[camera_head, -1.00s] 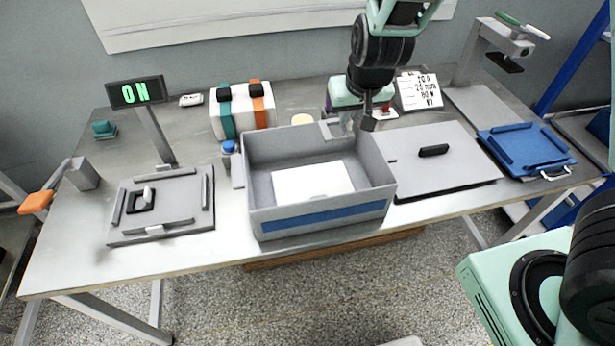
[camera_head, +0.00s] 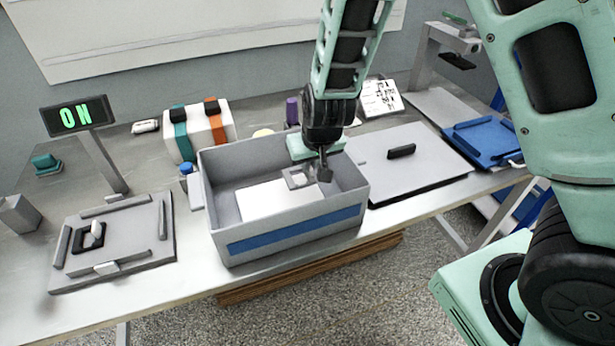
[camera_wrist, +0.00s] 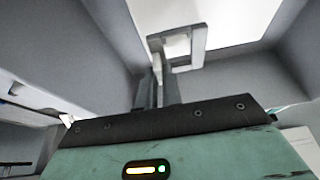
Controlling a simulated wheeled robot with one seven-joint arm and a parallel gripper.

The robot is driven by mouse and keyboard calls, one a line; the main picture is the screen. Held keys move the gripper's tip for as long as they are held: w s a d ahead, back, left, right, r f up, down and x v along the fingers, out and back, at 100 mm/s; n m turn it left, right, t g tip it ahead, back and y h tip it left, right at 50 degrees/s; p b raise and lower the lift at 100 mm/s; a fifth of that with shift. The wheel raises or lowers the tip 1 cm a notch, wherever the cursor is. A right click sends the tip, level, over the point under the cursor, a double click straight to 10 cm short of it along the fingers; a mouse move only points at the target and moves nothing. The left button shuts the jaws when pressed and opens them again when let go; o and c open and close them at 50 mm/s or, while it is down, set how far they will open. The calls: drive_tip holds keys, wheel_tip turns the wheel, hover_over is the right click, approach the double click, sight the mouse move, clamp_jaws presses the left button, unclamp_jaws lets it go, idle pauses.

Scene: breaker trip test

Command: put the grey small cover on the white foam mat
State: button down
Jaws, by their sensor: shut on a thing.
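My gripper (camera_head: 316,174) is shut on the grey small cover (camera_head: 292,179), a small flat piece with an opening in it. It holds the cover inside the grey bin, near the back right of the white foam mat (camera_head: 262,205), which lies on the bin floor. The wrist view shows the cover (camera_wrist: 199,43) at the fingertips, with the bright mat (camera_wrist: 245,18) beyond it. The cover looks a little above the mat; contact cannot be told. My wrist hides part of the bin's back right.
The grey bin (camera_head: 231,227) has upright walls with a blue front stripe. A grey panel with a black handle (camera_head: 402,151) lies right of it. A switch fixture (camera_head: 72,270) and the "ON" display (camera_head: 77,116) stand left. A white box with coloured straps (camera_head: 217,127) stands behind.

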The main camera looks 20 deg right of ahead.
sight(312, 169)
drive_tip(key=shift+f, duration=1.85)
drive_tip(key=shift+f+b, duration=0.2)
drive_tip(key=shift+b, duration=0.15)
drive_tip(key=c, duration=1.6)
unclamp_jaws()
drive_tip(key=shift+o, duration=0.2)
drive_tip(key=shift+r, duration=0.1)
